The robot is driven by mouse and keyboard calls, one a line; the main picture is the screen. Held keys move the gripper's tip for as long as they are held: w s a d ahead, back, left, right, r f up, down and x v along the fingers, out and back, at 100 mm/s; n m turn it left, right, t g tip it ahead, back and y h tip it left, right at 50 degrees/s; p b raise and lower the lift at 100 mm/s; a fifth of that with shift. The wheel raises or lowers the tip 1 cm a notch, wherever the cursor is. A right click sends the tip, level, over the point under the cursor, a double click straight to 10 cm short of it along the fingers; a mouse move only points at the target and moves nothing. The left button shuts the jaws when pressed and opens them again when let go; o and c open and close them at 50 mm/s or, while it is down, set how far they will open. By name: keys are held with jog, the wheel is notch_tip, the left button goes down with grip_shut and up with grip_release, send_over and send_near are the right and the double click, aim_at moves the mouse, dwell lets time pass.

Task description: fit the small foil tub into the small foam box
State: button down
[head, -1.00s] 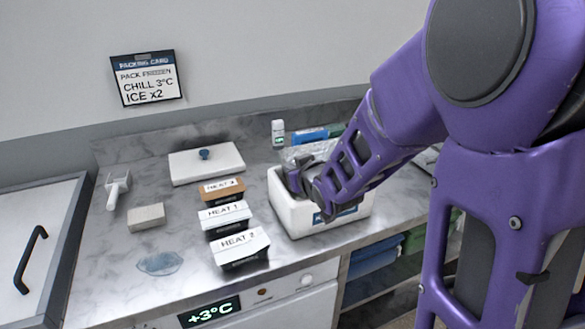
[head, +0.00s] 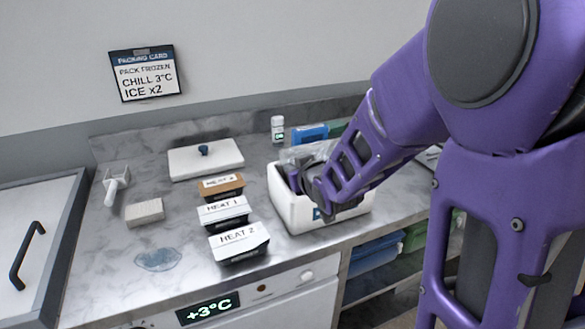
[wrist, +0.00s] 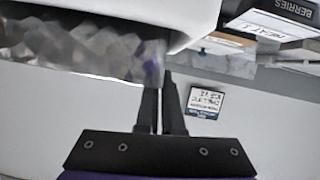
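The small foam box (head: 293,217) is white and open, standing on the bench right of the row of labelled tubs. My gripper (wrist: 160,88) is down at the box's opening in the head view, largely hidden by my own wrist. In the wrist view its two dark fingers are close together, with their tips at the end of a crinkled silvery surface (wrist: 85,52).
Three tubs, HEAT 2 (head: 240,241), HEAT 1 (head: 224,210) and a brown-lidded one (head: 221,186), stand left of the box. A white lid (head: 205,159) lies behind them. A small bottle (head: 277,129) and a blue item (head: 309,134) stand behind the box.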

jog(key=shift+f, duration=0.1)
jog(key=c, duration=0.6)
grip_release()
dwell(0.6)
jog(key=shift+r+p, duration=2.3)
jog(key=shift+r, duration=2.2)
